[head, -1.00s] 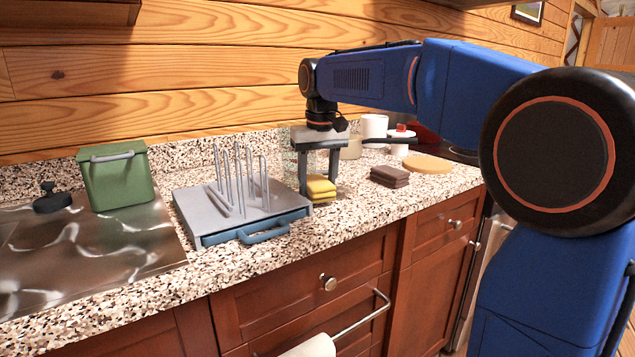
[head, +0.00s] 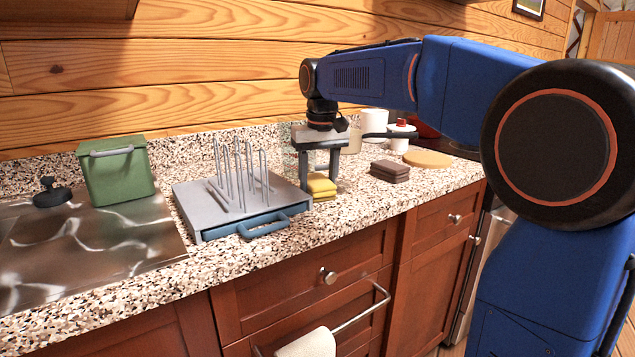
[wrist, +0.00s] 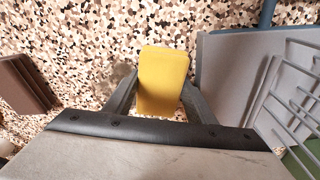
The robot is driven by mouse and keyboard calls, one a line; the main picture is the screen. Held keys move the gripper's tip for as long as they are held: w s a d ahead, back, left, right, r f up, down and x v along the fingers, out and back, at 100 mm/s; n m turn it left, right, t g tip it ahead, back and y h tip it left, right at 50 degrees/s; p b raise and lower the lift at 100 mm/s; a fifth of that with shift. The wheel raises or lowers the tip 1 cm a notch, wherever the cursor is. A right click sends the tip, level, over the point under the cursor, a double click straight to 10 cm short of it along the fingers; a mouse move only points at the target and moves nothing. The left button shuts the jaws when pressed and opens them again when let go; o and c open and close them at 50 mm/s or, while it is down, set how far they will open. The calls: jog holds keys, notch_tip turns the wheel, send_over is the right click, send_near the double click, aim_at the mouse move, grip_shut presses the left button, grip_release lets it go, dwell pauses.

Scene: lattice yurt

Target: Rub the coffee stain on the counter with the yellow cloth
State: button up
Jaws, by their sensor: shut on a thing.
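The yellow cloth (head: 321,188) is a folded pad on the speckled counter (head: 345,212), just right of the drying rack. My gripper (head: 320,176) points down with its two fingers on either side of the cloth and is shut on it. In the wrist view the cloth (wrist: 163,72) sits between the fingers, its far end sticking out past them. I cannot clearly make out the coffee stain against the speckled pattern; the counter under the cloth is hidden.
The grey rack (head: 210,205) with upright wires and a blue handle stands close left of my gripper. Dark brown folded cloths (head: 390,171) lie to the right, near a round wooden board (head: 428,159). A green bin (head: 118,172) stands far left. White containers (head: 375,123) stand behind.

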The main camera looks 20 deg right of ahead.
aim_at(356, 183)
jog(key=shift+w+d+r, duration=0.1)
jog(key=shift+w+d, duration=0.2)
jog(key=shift+d, duration=0.5)
jog(key=shift+w+d, duration=0.25)
jog(key=shift+d, duration=0.55)
jog(key=shift+w+d, duration=0.25)
jog(key=shift+d, duration=0.55)
jog(key=shift+w+d, duration=0.25)
jog(key=shift+d, duration=0.55)
jog(key=shift+w+d, duration=0.35)
jog(key=shift+d, duration=0.75)
jog(key=shift+w+d, duration=0.35)
jog(key=shift+d, duration=0.7)
jog(key=shift+w+d, duration=0.35)
jog(key=shift+d, duration=0.75)
jog(key=shift+a, duration=0.15)
